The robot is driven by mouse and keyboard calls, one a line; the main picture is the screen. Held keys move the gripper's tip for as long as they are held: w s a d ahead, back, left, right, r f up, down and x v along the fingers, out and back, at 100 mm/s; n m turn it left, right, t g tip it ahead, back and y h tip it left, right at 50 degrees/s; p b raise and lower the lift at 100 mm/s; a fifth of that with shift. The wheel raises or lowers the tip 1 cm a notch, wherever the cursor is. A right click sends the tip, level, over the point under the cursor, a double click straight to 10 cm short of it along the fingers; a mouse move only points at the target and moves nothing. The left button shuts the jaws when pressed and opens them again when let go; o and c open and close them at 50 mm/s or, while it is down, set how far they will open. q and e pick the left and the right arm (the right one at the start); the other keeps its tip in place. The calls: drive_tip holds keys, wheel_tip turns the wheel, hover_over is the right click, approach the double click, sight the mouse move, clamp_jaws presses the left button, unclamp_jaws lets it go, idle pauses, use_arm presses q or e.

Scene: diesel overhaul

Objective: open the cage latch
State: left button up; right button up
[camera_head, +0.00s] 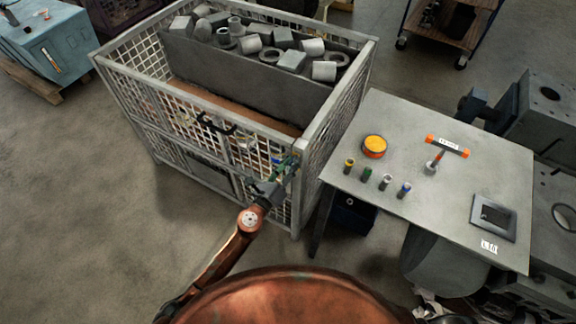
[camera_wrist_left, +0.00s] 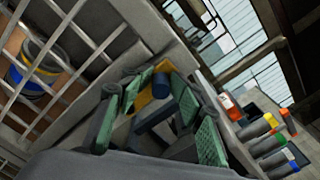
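The mesh cage (camera_head: 215,100) stands left of the table with its front side towards me. My left gripper (camera_head: 287,166) is at the cage's front right corner. In the left wrist view, the gripper (camera_wrist_left: 157,92) has its green-padded fingers apart. A dark blue round knob and bar (camera_wrist_left: 161,84), probably the latch, shows between them with a yellow-orange piece (camera_wrist_left: 146,101). I cannot tell whether the pads touch it. In the head view the fingers largely hide this spot. A pale metal part at the bottom right edge may be my right gripper; its fingers are not clear.
A grey bin (camera_head: 240,83) of metal parts sits inside the cage. A black handle (camera_head: 215,126) is on the cage front. Floor at left is clear.

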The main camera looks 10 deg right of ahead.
use_arm(q)
drive_tip(key=v, duration=0.7)
drive_tip(key=shift+f, duration=0.1)
